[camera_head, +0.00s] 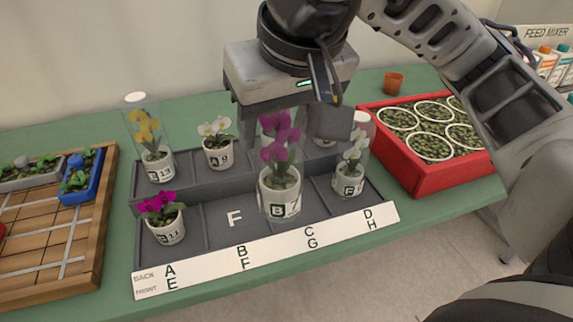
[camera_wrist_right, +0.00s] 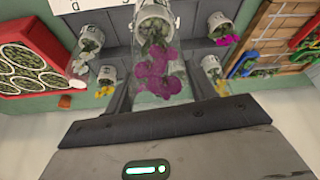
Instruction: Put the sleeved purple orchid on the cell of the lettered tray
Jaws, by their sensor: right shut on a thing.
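The sleeved purple orchid (camera_head: 279,165) is in a white pot marked B 7, upright in a clear sleeve. My right gripper (camera_head: 290,122) is shut on its sleeve from above; the orchid also shows between the fingers in the right wrist view (camera_wrist_right: 155,60). The pot is over the front row of the grey lettered tray (camera_head: 205,247), right of the bare cell marked F (camera_head: 235,218), around cell G. I cannot tell whether its base touches the tray. The letter strip (camera_head: 270,247) reads A to D for back, E to H for front. My left gripper is not in view.
A purple orchid (camera_head: 164,222) stands in cell E, a sleeved white one (camera_head: 350,170) in H. A sleeved yellow orchid (camera_head: 152,145) and a white one (camera_head: 216,143) stand in the back row. A red crate (camera_head: 425,178) is right; a wooden board (camera_head: 60,240) is left.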

